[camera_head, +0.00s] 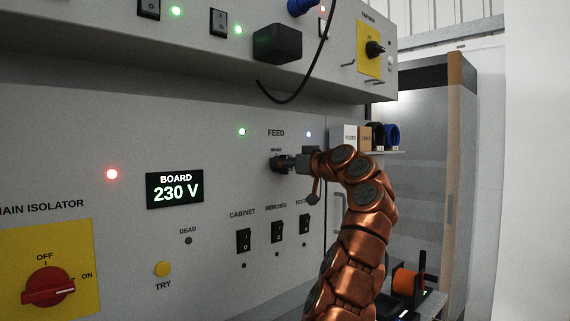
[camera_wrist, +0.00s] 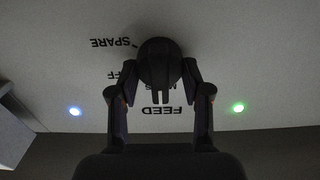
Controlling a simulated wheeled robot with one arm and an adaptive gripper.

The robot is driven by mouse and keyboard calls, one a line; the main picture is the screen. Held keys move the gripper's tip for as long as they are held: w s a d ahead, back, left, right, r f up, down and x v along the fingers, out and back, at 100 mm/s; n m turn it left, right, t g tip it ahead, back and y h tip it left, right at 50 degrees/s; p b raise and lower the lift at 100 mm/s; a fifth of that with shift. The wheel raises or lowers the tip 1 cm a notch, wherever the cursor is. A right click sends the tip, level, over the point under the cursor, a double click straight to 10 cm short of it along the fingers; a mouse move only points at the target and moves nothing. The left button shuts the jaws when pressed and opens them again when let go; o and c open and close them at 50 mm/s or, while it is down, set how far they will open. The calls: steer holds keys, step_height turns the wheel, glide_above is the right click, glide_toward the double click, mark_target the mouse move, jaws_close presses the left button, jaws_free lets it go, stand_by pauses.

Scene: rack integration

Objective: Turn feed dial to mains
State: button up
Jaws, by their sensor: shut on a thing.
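The feed dial (camera_head: 276,163) is a small black knob on the grey panel under the FEED lettering, with a MAINS mark just above it. My gripper (camera_head: 290,163) reaches it from the right and is shut on it. In the wrist view, which is upside down, the dark round dial (camera_wrist: 158,60) sits between the two fingers of my gripper (camera_wrist: 160,85). SPARE, partly covered OFF and MAINS marks and the FEED lettering show around it. I cannot tell for sure which mark the dial points to.
A green lamp (camera_head: 242,132) and a bluish lamp (camera_head: 309,134) flank FEED. The board display (camera_head: 175,189) reads 230 V. The red main isolator (camera_head: 48,287) is at lower left. An upper cabinet (camera_head: 330,75) with a hanging black cable juts out above. Rocker switches (camera_head: 243,240) sit below.

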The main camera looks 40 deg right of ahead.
stand_by(0.4)
steer(key=o, duration=1.2)
steer(key=shift+c, duration=0.2)
steer(key=s, duration=1.2)
steer(key=shift+a, duration=0.15)
